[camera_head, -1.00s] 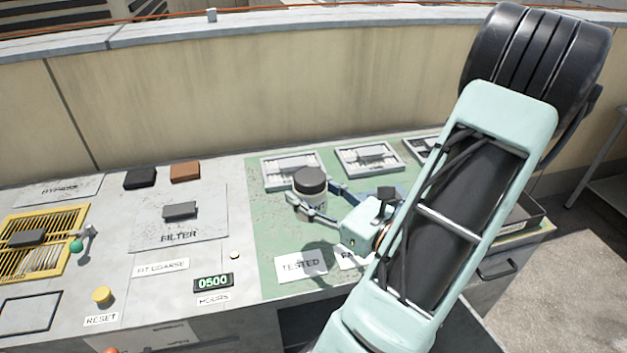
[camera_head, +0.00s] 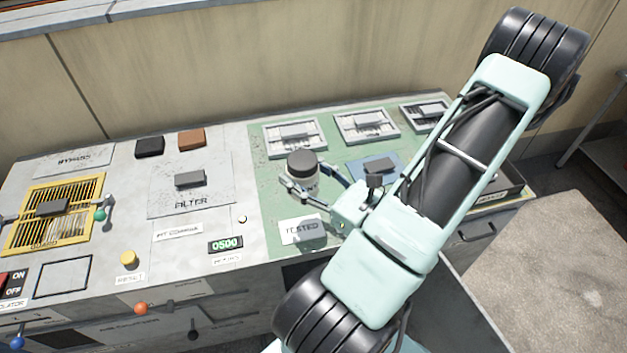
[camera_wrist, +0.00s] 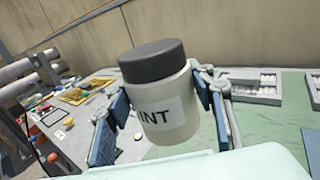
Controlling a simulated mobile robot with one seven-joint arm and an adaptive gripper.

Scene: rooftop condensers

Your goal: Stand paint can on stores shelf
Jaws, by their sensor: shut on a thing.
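The paint can (camera_head: 303,169) is a pale cylinder with a dark grey lid, over the green mat of the bench. In the wrist view the paint can (camera_wrist: 165,105) fills the middle, a little tilted in the picture, with a white label reading "INT"; the rest of the label is hidden. My gripper (camera_head: 316,187) has its fingers on either side of the can and is shut on it. In the wrist view the blue finger pads of my gripper (camera_wrist: 163,112) flank the can. Whether the can touches the mat is unclear. I cannot identify the stores shelf for certain.
Several framed trays (camera_head: 294,138) lie along the back of the green mat (camera_head: 270,215). A "TESTED" card (camera_head: 302,230) lies in front of the can. A yellow grille (camera_head: 60,215) and a filter plate (camera_head: 190,185) are left. A pale table (camera_head: 608,150) stands far right, beyond open floor (camera_head: 560,260).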

